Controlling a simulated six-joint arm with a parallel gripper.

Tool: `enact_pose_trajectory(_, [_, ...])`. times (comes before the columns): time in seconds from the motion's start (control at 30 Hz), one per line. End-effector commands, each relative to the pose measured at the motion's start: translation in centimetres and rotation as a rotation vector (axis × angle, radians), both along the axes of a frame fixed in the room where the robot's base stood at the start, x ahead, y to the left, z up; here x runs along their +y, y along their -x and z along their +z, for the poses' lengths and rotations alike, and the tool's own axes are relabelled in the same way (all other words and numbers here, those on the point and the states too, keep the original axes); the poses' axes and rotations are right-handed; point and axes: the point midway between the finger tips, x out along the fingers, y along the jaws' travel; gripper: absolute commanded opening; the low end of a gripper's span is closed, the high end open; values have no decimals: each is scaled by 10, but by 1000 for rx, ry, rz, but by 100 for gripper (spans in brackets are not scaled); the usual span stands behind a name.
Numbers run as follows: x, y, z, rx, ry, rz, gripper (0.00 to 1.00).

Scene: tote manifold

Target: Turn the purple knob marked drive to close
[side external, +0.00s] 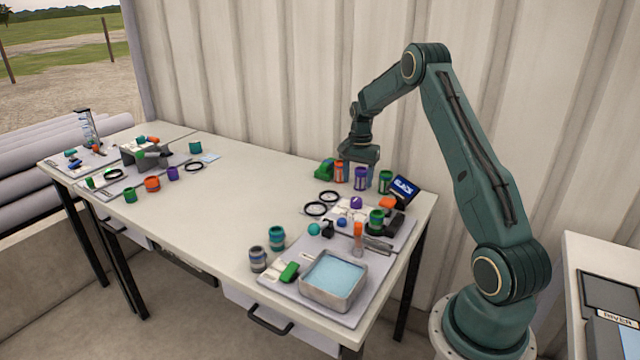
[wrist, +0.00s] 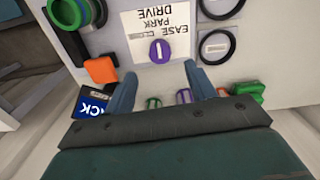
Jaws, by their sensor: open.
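The purple knob (wrist: 160,51) sits on a white label plate (wrist: 143,25) in the wrist view, with a pale pointer line running roughly up and down in the picture. The plate carries upside-down words that read drive, park, ease and a partly covered one. The purple knob also shows small in the side external view (side external: 355,202), at the table's right end. My gripper (wrist: 160,84) is open and empty, its two blue-grey fingers apart. The knob shows beyond and between the fingertips, not touched. In the side external view my gripper (side external: 359,158) is above the table's back edge.
An orange block (wrist: 101,70) and a blue box (wrist: 90,102) lie left of my fingers; black rings (wrist: 217,47) lie right. Several coloured cans (side external: 361,178) stand by the back edge. A tray of blue liquid (side external: 334,303) stands in front. The table's middle is clear.

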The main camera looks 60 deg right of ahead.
Motion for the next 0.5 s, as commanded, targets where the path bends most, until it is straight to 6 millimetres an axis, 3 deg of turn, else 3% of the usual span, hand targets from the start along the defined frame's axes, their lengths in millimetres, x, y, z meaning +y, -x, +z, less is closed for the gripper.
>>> enact_pose_trajectory(0.3, [1, 1, -47, 2, -2, 0, 55])
enact_pose_trajectory(0.5, [0, 0, -63, 1, -1, 0, 55])
